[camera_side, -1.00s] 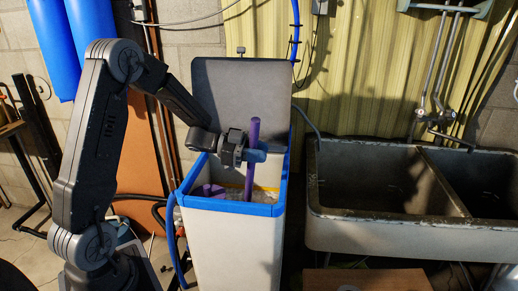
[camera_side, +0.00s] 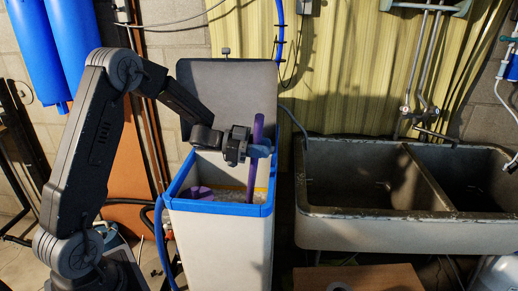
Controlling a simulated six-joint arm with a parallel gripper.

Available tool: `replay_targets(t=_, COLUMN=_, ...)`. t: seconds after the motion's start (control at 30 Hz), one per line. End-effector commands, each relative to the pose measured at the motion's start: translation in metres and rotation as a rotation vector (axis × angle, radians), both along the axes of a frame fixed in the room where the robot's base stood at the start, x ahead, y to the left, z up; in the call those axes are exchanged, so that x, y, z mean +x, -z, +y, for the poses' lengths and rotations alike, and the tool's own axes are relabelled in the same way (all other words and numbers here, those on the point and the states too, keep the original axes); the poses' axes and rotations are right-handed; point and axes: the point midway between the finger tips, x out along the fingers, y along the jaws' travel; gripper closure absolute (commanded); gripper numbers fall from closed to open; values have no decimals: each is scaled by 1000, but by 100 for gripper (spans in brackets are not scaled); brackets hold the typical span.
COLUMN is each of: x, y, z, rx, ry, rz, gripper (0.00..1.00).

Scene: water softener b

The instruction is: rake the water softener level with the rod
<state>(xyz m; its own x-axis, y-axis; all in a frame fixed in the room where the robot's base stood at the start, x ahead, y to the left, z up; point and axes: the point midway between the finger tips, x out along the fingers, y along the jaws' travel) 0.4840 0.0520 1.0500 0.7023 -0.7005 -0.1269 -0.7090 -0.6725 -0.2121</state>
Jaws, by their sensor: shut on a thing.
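The water softener (camera_side: 220,240) is a tall pale bin with a blue rim, and its grey lid (camera_side: 232,92) stands open at the back. Light, pale salt (camera_side: 225,194) shows inside, partly hidden by the front rim. My gripper (camera_side: 262,151) is above the opening, shut on a purple rod (camera_side: 257,128). The rod is nearly upright, leaning slightly, with its lower end down inside the bin. Whether its tip touches the salt is hard to tell. A second purple piece (camera_side: 200,193) shows inside at the left, near the front rim.
A double stone sink (camera_side: 375,230) stands close on the right. A wooden box top (camera_side: 358,279) is at the front right. Blue tanks (camera_side: 52,50) are at the back left. A blue hose (camera_side: 160,245) runs down the bin's left side.

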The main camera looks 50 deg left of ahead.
Motion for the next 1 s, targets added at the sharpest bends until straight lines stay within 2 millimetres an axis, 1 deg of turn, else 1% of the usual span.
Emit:
replay_targets(t=0.17, x=-1, y=-1, z=1, rx=0, ry=-1, rz=-2, gripper=100)
replay_targets(t=0.27, x=-6, y=-1, z=7, rx=0, ry=-2, rz=-2, gripper=100)
replay_targets(t=1.0, x=-54, y=0, z=55, rx=1, ry=-2, rz=-1, gripper=100)
